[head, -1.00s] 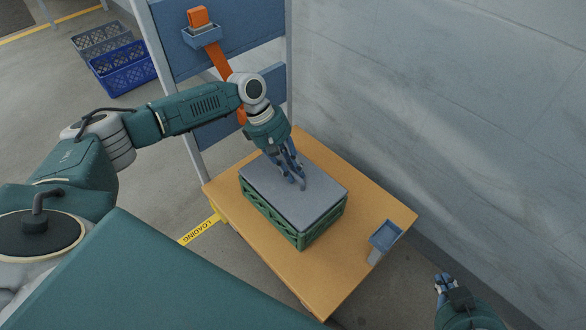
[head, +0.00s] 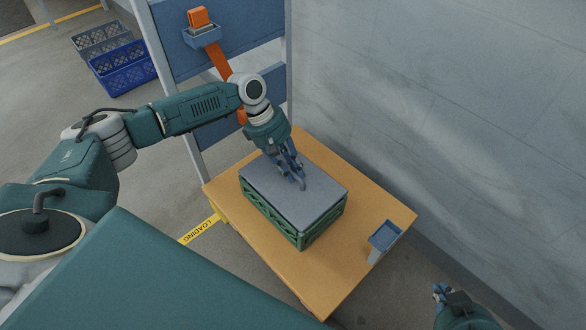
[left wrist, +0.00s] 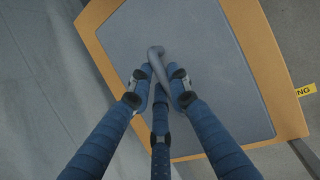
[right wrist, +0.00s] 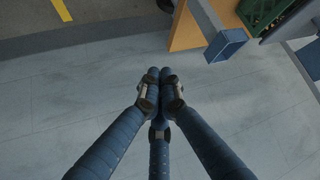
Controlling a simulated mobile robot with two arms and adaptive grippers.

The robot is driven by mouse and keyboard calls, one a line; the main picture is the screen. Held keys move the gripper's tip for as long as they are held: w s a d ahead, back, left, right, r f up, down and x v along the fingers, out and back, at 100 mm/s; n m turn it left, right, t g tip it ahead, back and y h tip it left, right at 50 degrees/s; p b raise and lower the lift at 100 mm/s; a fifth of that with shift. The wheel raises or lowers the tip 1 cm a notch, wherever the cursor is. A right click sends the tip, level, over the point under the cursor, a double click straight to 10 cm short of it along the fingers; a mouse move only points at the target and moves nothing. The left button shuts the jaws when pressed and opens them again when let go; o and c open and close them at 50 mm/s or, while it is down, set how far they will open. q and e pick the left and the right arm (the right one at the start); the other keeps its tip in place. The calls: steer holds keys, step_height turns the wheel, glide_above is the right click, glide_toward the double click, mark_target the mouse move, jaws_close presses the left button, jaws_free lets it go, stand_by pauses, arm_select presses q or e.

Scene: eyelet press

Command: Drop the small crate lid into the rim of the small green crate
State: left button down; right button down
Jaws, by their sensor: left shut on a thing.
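The small crate lid (head: 278,197) is a flat grey panel lying level over the small green crate (head: 318,230) on the wooden table. Its edges line up closely with the crate's top; I cannot tell whether it sits fully inside the rim, which it hides. My left gripper (head: 298,178) is over the lid's middle, shut on its grey handle, which shows between the fingertips in the left wrist view (left wrist: 157,62). My right gripper (head: 440,291) is away from the table at the lower right. In the right wrist view its fingers (right wrist: 160,78) meet, shut and empty.
The table (head: 375,205) has bare wood around the crate. A small blue-grey bin (head: 384,236) is at its right edge. A grey wall (head: 440,110) rises behind. A blue panel rack (head: 180,60) stands at the back left, with blue and grey crates (head: 122,68) on the floor beyond.

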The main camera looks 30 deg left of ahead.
steer(key=shift+s+d+f, duration=0.25)
steer(key=shift+s+f, duration=0.1)
steer(key=shift+s, duration=0.2)
steer(key=shift+s+d+f+g, duration=0.1)
steer(key=shift+s+f+g, duration=0.15)
steer(key=shift+s+g, duration=0.15)
steer(key=shift+s+d+f, duration=0.2)
steer(key=shift+s, duration=0.2)
stand_by(0.3)
arm_select(q)
steer(key=shift+p, duration=0.3)
arm_select(e)
steer(key=shift+s+f+g, duration=0.1)
steer(key=shift+s+g, duration=0.15)
steer(key=shift+g, duration=0.15)
steer(key=shift+s+d+f, duration=0.1)
steer(key=shift+s+f, duration=0.1)
steer(key=shift+s, duration=0.15)
steer(key=shift+s+d+f+g+h, duration=0.2)
steer(key=shift+s+g+h, duration=0.15)
steer(key=shift+s, duration=0.2)
steer(key=shift+s+d+f, duration=0.1)
steer(key=shift+s+f, duration=0.05)
steer(key=shift+s, duration=0.1)
